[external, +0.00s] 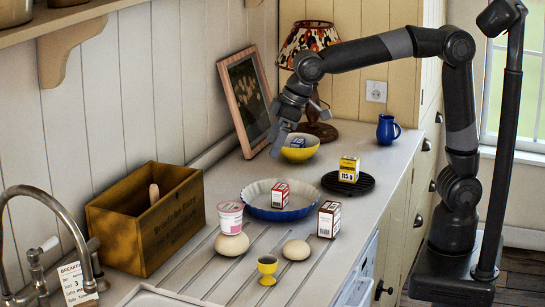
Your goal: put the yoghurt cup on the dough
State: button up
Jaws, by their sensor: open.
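The yoghurt cup (230,216), pink and white, stands upright on top of a pale round dough ball (232,246) on the counter, beside the wooden crate. A second, similar pale dough ball (297,250) lies to the right with nothing on it. My gripper (279,146) is open, at the left side of the yellow bowl farther back, well away from the cup. Whether its fingers touch the bowl cannot be told.
A blue dish (255,206) with a red box (280,194), another red box (328,220), a black trivet (362,187) with a yellow box (348,170), a yellow egg cup (267,268) and a crate (170,238) stand around.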

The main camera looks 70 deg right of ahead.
jog(key=s+d+m+h, duration=0.1)
jog(key=s+d, duration=0.3)
jog(key=d, duration=0.4)
jog(key=s+d+m, duration=0.1)
jog(key=s+d, duration=0.4)
jog(key=d, duration=0.3)
jog(key=s+d+f+m+t+h, duration=0.1)
jog(key=s+d+f+m, duration=0.2)
jog(key=s+d, duration=0.8)
notch_tip(320, 180, down, 3)
jog(key=shift+s+r, duration=0.2)
jog(key=shift+s, duration=0.95)
